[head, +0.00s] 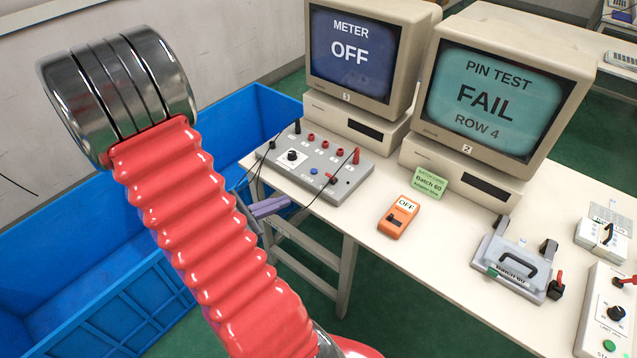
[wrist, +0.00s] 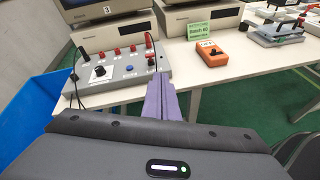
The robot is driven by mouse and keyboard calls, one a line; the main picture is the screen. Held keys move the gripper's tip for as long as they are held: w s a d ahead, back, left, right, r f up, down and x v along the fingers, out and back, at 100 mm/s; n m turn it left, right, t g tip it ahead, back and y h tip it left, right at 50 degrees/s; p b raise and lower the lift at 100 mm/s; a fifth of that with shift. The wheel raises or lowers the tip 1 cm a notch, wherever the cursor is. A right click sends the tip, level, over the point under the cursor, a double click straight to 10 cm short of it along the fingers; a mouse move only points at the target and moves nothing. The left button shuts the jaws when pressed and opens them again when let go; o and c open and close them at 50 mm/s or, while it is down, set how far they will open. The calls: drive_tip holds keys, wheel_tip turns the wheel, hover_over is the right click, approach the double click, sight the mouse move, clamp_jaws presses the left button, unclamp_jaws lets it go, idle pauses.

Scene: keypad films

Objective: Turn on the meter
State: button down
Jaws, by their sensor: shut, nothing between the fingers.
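A monitor (head: 352,52) at the back reads "METER OFF". The box also shows in the wrist view (wrist: 122,72). My gripper's purple fingers (head: 270,206) are shut and empty, near the table's front edge below the box; in the wrist view the fingertips (wrist: 160,82) point toward the box.
A second monitor (head: 497,97) reads "PIN TEST FAIL ROW 4". A green "Batch 60" card (head: 429,182) leans before it. A clamp fixture with a handle (head: 515,262) and a control box (head: 610,318) stand right. A blue bin (head: 75,235) is left. The tabletop around the orange unit is clear.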

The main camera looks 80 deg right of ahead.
drive_tip(key=s+d+f+n+t+h, duration=0.1)
drive_tip(key=d+f+n, duration=0.3)
drive_tip(key=f, duration=0.3)
drive_tip(key=shift+s+n+h, duration=0.2)
drive_tip(key=shift+n+h, duration=0.1)
drive_tip(key=shift+h, duration=0.1)
drive_tip(key=shift+d, duration=0.15)
approach(331, 178)
drive_tip(key=f, duration=0.1)
drive_tip(key=d+f, duration=0.1)
drive_tip(key=f, duration=0.1)
drive_tip(key=d+f, duration=0.1)
drive_tip(key=shift+d+f, duration=0.15)
drive_tip(key=shift+f, duration=0.2)
drive_tip(key=d, duration=0.1)
drive_tip(key=s+d+r, duration=0.1)
drive_tip(key=shift+s+d+r, duration=0.1)
drive_tip(key=shift+d+r, duration=0.1)
drive_tip(key=shift+d, duration=0.1)
drive_tip(key=shift+s+d+r, duration=0.15)
drive_tip(key=shift+d+r, duration=0.1)
drive_tip(key=shift+d, duration=0.2)
